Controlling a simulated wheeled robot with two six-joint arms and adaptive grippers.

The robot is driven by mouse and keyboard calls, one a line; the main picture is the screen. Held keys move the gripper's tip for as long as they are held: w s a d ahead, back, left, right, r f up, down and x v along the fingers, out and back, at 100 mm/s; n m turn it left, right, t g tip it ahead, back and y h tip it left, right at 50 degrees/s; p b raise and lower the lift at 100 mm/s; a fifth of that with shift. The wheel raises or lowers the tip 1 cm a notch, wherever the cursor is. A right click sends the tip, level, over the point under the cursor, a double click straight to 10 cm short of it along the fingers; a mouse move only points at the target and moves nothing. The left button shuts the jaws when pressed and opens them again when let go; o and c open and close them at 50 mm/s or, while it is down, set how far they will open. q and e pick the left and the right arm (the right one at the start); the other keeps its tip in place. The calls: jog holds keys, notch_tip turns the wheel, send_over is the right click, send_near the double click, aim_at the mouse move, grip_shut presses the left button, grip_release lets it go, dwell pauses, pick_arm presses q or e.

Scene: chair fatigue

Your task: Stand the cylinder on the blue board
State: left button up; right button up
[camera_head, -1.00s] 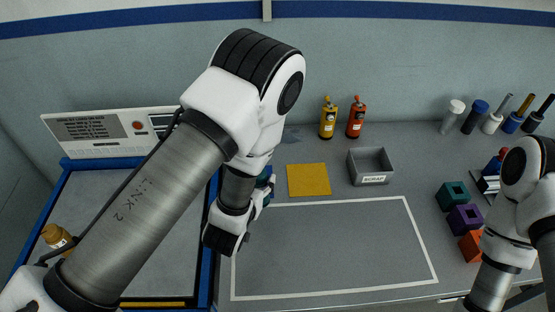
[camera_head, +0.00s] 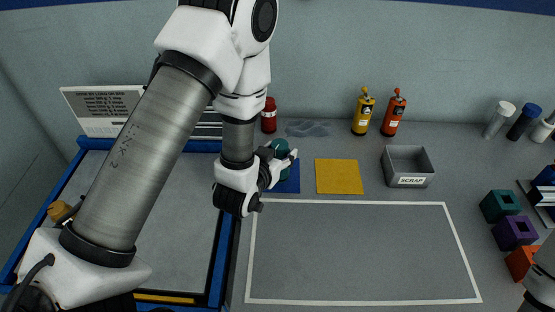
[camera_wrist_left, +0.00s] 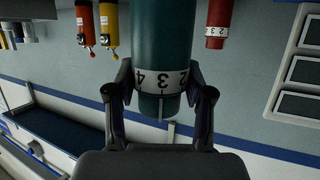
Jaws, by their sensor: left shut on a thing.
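My left gripper (camera_head: 279,166) is shut on a teal cylinder (camera_head: 280,147). In the left wrist view, the two fingers (camera_wrist_left: 160,84) close on either side of the cylinder (camera_wrist_left: 160,35), near its white band with black numbers. In the head view the cylinder is partly hidden by the gripper and looks roughly upright. The blue board (camera_head: 291,185) lies under and beside it, partly covered by my left arm and gripper. I cannot tell whether the cylinder touches the board. My right gripper is out of view; only a bit of that arm shows at the lower right.
A yellow board (camera_head: 339,177) lies right of the blue one, then a grey scrap bin (camera_head: 408,167). A red cylinder (camera_head: 269,116), yellow bottle (camera_head: 363,112) and orange bottle (camera_head: 394,112) stand behind. Coloured blocks (camera_head: 501,206) sit at right. The white-outlined area (camera_head: 360,250) is clear.

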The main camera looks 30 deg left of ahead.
pick_arm(q)
jog(key=w+a, duration=0.2)
jog(key=w, duration=0.1)
jog(key=shift+w+a+f+p, duration=0.1)
jog(key=shift+w+a+p, duration=0.1)
jog(key=shift+p, duration=0.15)
notch_tip(320, 180, down, 3)
jog(key=shift+a+f+p, duration=0.1)
jog(key=shift+p, duration=0.3)
jog(key=shift+w+f, duration=0.15)
jog(key=shift+f, duration=0.3)
jog(key=o, duration=1.4)
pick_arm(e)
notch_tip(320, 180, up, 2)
pick_arm(q)
jog(key=shift+o, duration=0.2)
jog(key=shift+r, duration=0.2)
jog(key=p+v, duration=0.5)
jog(key=v, duration=0.7)
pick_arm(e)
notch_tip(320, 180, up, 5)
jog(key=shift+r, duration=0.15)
